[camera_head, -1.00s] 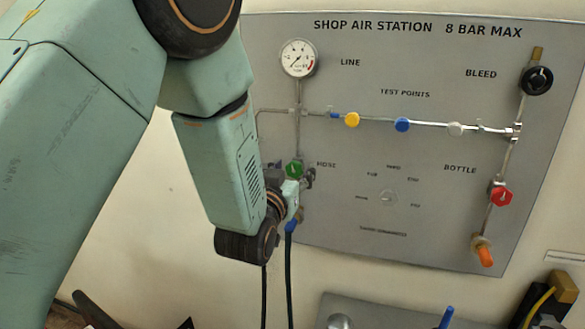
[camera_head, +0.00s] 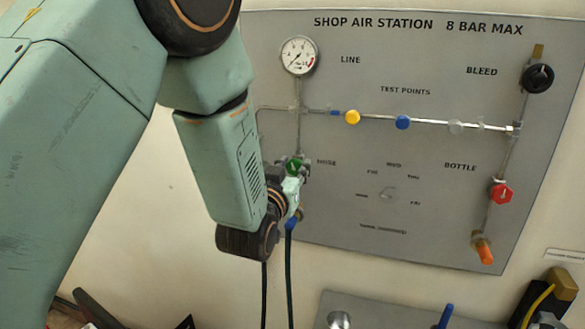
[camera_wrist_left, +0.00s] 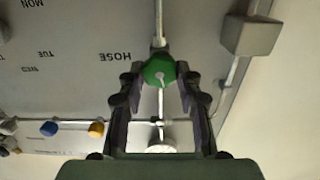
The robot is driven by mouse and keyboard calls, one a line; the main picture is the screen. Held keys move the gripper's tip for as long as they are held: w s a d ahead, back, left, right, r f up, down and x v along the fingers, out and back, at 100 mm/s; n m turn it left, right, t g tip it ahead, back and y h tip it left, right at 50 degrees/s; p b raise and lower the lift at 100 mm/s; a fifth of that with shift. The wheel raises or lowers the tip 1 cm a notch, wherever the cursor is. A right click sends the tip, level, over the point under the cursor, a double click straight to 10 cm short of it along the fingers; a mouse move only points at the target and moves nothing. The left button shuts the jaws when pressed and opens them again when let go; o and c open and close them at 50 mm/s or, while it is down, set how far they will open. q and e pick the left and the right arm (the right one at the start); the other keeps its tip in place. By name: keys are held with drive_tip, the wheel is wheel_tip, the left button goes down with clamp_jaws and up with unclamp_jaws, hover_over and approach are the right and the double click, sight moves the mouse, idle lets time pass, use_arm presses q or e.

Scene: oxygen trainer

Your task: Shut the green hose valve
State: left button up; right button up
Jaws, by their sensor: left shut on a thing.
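The green hose valve (camera_head: 294,165) sits on the panel's left pipe below the gauge, beside the HOSE label. In the left wrist view its green knob (camera_wrist_left: 159,69) lies between my two fingertips, with a pale pointer mark on its face. My left gripper (camera_head: 298,172) is at the valve and shut on the green knob; the fingers (camera_wrist_left: 160,76) touch it from both sides in the wrist view. My arm hides part of the valve's surroundings in the head view. My right gripper is not in view.
The grey panel (camera_head: 420,70) carries a gauge (camera_head: 299,56), yellow (camera_head: 352,117) and blue (camera_head: 402,122) test points, a black bleed knob (camera_head: 537,78) and a red bottle valve (camera_head: 501,194).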

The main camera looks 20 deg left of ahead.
use_arm(q)
drive_tip(key=shift+m, duration=1.5)
drive_tip(key=o, duration=1.1)
drive_tip(key=shift+w, duration=0.1)
drive_tip(key=shift+o, duration=0.2)
drive_tip(key=shift+s, duration=0.2)
drive_tip(key=s, duration=0.7)
drive_tip(key=shift+s+d, duration=0.15)
drive_tip(key=shift+d, duration=0.2)
